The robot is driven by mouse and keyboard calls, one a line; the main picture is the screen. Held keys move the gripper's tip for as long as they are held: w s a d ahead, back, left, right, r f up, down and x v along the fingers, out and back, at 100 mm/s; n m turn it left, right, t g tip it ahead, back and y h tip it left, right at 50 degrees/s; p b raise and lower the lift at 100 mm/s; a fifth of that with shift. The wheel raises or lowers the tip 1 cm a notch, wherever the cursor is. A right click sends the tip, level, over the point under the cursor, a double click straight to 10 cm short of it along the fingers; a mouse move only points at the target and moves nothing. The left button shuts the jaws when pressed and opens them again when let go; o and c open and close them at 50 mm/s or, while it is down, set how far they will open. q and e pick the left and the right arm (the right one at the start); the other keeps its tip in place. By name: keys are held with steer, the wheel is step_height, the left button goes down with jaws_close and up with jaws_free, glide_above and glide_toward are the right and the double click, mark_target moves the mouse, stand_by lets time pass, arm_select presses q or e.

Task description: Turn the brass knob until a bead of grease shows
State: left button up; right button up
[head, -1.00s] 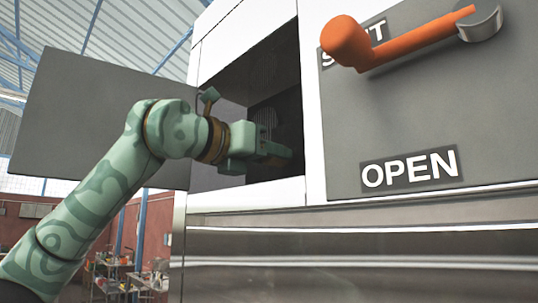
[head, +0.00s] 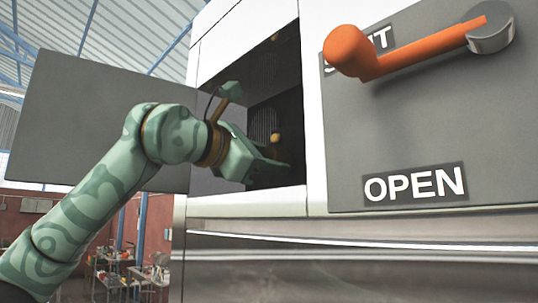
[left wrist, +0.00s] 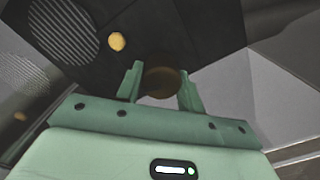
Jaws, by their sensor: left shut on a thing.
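My left gripper (head: 280,165) reaches through the open hatch into the dark cabinet. In the left wrist view its fingers (left wrist: 161,88) are closed on the brass knob (left wrist: 162,82), a dark brownish round thing between them. A small yellow rounded bead (left wrist: 117,41) shows on the dark wall beyond the fingers, apart from them. It also shows in the head view (head: 275,137), just above the gripper. In the head view the knob is hidden by the gripper. My right gripper is not in view.
The grey hatch door (head: 90,120) stands open at left, behind my arm. An orange lever (head: 410,55) sits on the panel at right, by SHUT and above the OPEN label (head: 414,184). The hatch's white frame (head: 312,110) is close beside the gripper. Round vent grilles (left wrist: 62,30) are inside.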

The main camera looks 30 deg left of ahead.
arm_select(q)
steer(key=m+p, duration=0.1)
steer(key=m, duration=0.3)
steer(key=shift+r+m, duration=0.15)
steer(key=shift+m, duration=0.45)
steer(key=o, duration=1)
steer(key=shift+s, duration=0.1)
steer(key=shift+s, duration=0.1)
steer(key=shift+s+a, duration=0.15)
steer(key=shift+s, duration=0.15)
steer(key=b+v, duration=0.4)
steer(key=v, duration=1.1)
steer(key=shift+s+a+b, duration=0.1)
steer(key=shift+s+b, duration=0.2)
steer(key=shift+b, duration=0.05)
